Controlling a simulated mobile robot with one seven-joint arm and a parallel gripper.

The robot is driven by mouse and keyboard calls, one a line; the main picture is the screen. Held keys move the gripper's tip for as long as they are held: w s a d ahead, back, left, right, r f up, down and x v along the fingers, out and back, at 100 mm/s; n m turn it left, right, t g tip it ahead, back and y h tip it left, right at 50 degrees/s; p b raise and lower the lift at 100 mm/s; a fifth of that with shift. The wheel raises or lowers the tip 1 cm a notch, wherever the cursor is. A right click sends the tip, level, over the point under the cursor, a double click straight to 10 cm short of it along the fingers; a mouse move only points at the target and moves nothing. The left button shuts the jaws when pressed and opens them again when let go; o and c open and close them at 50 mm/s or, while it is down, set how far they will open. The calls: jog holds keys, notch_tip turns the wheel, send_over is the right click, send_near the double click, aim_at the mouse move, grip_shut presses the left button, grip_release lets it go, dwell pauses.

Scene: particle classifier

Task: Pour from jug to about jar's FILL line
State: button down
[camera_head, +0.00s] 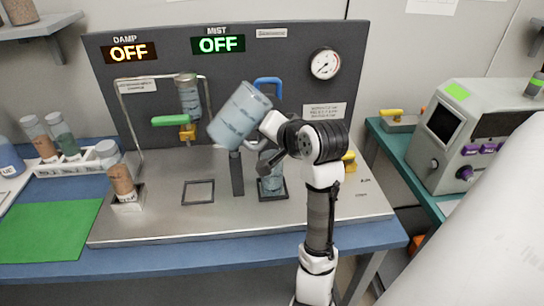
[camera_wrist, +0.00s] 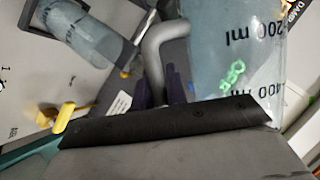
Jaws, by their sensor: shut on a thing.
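The jug (camera_head: 240,115) is a translucent blue-grey vessel with dark markings, strongly tilted above the steel bench top. In the wrist view the jug (camera_wrist: 225,55) shows "200 ml" and "400 ml" marks and a grey handle (camera_wrist: 165,45). My gripper (camera_wrist: 163,92) is shut on that handle; in the head view it is mostly hidden by my wrist. The jar (camera_head: 271,182) stands below and right of the jug on a dark square base, partly covered by my arm. No falling stream is clearly visible.
A panel behind has DAMP (camera_head: 130,52) and MIST (camera_head: 218,44) displays, both OFF, and a gauge (camera_head: 325,63). A green-handled valve (camera_head: 172,148) sits under a small canister (camera_head: 188,95). A brown-filled vial (camera_head: 122,182) stands left. An empty square recess (camera_head: 199,192) lies in front.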

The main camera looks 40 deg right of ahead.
aim_at(259, 117)
jog(key=shift+w+a+f+m+t+y+b, duration=0.2)
jog(key=shift+a+f+m+t+y+b, duration=0.2)
jog(key=shift+a+f+m+y+b, duration=0.5)
dwell(4.4)
jog(key=r+n+h+p, duration=0.1)
jog(key=r, duration=0.1)
jog(key=r+n+g+h+p, duration=0.1)
jog(key=r+n+h, duration=0.1)
jog(key=d+r+n+h+p, duration=0.1)
jog(key=r, duration=0.1)
jog(key=shift+n, duration=0.3)
jog(key=shift+a+n+g+h+b, duration=0.3)
jog(key=shift+n+h+b, duration=0.25)
jog(key=shift+n+h, duration=0.15)
jog(key=shift+w+a+r+n+h+b, duration=0.15)
jog(key=shift+r+n+h+b, duration=0.1)
jog(key=shift+n+h, duration=0.15)
jog(key=shift+s+a+r+n+h+b, duration=0.1)
jog(key=shift+n+h+b, duration=0.1)
jog(key=shift+n+h, duration=0.15)
jog(key=shift+w, duration=0.1)
